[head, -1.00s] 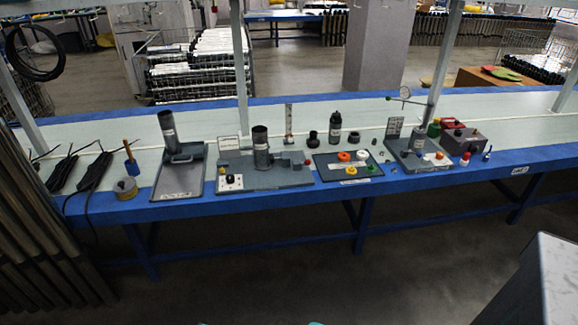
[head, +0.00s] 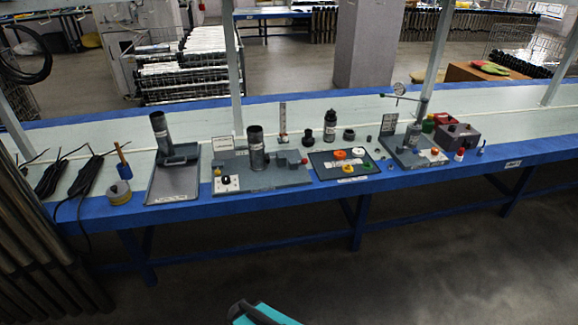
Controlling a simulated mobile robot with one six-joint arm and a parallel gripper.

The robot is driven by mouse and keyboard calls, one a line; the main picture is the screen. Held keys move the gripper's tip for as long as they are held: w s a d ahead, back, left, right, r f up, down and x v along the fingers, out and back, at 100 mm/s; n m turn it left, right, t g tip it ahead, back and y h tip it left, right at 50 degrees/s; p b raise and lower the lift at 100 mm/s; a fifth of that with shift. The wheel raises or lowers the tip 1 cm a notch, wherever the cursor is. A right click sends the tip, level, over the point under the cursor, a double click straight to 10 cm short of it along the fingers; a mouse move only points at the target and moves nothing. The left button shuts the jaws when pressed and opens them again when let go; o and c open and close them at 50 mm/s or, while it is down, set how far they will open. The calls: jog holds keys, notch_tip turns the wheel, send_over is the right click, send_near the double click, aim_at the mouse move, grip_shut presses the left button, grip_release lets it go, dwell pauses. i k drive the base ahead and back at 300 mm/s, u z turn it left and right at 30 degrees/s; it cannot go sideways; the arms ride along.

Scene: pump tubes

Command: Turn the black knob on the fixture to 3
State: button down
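The black knob (head: 226,180) sits on a small white dial plate at the front left corner of a grey fixture (head: 285,180). The fixture lies on the blue-edged table and carries an upright dark cylinder (head: 257,148). The dial numbers and the knob's pointer are too small to read. My gripper is not in view. A teal and dark part, apparently of my own body, shows at the bottom edge, far from the knob.
A grey tray (head: 170,188) with a tilted dark tube stands left of the fixture. A dark board (head: 340,177) with orange, white and yellow parts is to its right. Cables and a tape roll (head: 119,193) lie left. The floor (head: 330,285) in front of the table is clear.

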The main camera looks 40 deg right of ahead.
aim_at(226, 179)
jog(key=z, duration=0.65)
jog(key=k, duration=0.75)
jog(key=u, duration=0.1)
jog(key=i, duration=1.65)
jog(key=z, duration=0.3)
